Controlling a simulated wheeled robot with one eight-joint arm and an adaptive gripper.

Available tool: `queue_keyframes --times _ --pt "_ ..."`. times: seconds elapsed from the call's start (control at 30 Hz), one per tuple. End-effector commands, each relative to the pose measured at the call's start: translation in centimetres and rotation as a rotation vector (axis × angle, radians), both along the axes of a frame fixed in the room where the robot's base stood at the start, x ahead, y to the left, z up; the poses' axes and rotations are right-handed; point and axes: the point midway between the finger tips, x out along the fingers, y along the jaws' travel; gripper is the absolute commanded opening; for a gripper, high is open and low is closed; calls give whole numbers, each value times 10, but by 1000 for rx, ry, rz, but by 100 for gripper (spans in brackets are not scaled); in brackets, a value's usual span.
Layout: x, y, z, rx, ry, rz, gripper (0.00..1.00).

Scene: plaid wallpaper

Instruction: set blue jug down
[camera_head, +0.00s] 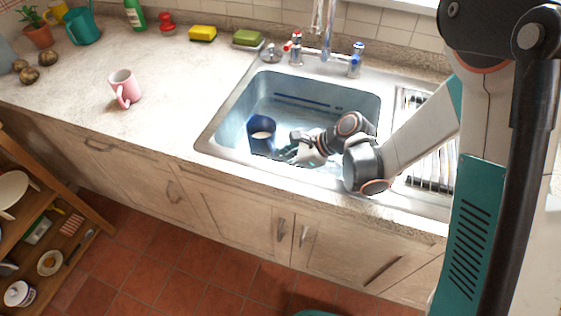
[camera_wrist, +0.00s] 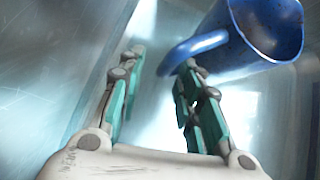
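My gripper (camera_head: 288,153) is low in the basin, just right of the jug. In the wrist view my gripper (camera_wrist: 163,62) has its fingers apart, with empty space between them. The handle's end lies at or just beyond the fingertips, close to the right one; contact cannot be told. The jug's underside is hidden.
The metal sink (camera_head: 232,112) has raised walls around my gripper. A tap (camera_head: 327,40) stands behind it and a drying rack (camera_head: 432,155) is to the right. A pink mug (camera_head: 125,88) stands on the counter (camera_head: 190,85), which has clear room around it. Sponges (camera_head: 203,33) lie at the back.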

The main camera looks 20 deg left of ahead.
Motion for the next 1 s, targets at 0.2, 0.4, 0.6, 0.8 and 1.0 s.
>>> queue_keyframes --times 0.2,0.4,0.6,0.8,1.0 --pt "0 0 3 0 0 0 32" --pt "1 -22 27 0 0 -3 32" --pt "2 -52 57 -1 1 -4 32" --pt "2 -75 78 0 1 -2 32" --pt "2 -85 87 0 0 -1 32"
